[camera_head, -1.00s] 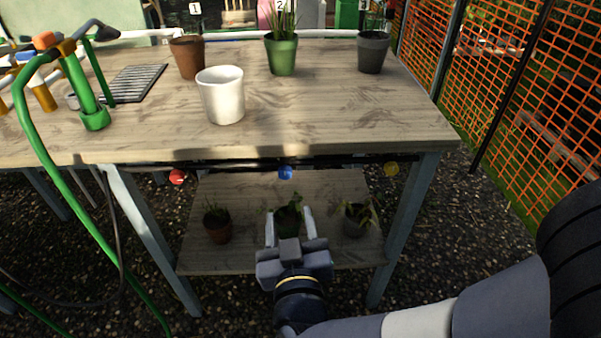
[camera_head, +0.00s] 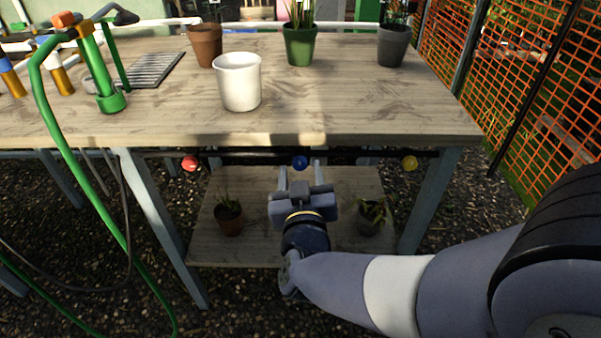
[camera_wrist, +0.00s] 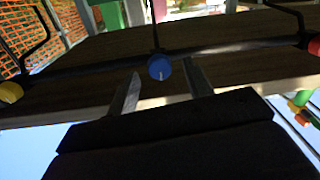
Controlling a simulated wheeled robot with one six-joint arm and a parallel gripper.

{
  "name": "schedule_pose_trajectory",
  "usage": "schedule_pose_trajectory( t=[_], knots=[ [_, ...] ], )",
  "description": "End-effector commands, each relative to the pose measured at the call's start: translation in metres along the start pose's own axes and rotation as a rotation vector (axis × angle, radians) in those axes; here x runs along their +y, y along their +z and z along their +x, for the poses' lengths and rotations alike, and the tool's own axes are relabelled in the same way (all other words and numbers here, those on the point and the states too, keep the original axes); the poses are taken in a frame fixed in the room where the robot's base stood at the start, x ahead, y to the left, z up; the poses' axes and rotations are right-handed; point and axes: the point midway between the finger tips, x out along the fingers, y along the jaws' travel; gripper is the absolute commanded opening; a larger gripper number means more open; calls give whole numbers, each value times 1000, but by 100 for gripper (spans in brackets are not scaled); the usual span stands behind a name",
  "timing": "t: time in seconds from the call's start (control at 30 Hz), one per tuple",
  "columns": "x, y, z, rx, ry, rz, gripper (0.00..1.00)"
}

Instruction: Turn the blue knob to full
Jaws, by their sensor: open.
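The blue knob (camera_head: 300,163) sits on the dark rail under the table's front edge, between a red knob (camera_head: 190,163) and a yellow knob (camera_head: 409,163). In the wrist view the blue knob (camera_wrist: 160,67) shows a pale pointer line on its face, running roughly downward in that picture. My gripper (camera_head: 300,175) is open and empty, just in front of and around the line of the blue knob. In the wrist view its two fingers (camera_wrist: 163,90) stand on either side below the knob, and I see no contact.
A white pot (camera_head: 238,82) stands on the tabletop (camera_head: 330,110), with a brown, a green and a grey pot behind. A lower shelf (camera_head: 262,225) holds small plants. A green hose (camera_head: 75,170) hangs at left. Orange netting (camera_head: 535,60) stands at right.

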Motion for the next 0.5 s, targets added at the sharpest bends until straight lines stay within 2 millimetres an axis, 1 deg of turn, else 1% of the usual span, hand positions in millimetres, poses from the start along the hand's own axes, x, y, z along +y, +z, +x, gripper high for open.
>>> schedule_pose_trajectory(
  t=[0.1,0.2,0.47,0.5],
  knots=[
    [1,1,9,0,1,0,49],
    [0,0,12,0,0,0,49],
    [0,0,12,0,0,0,49],
    [0,0,12,0,0,0,45]
  ],
)
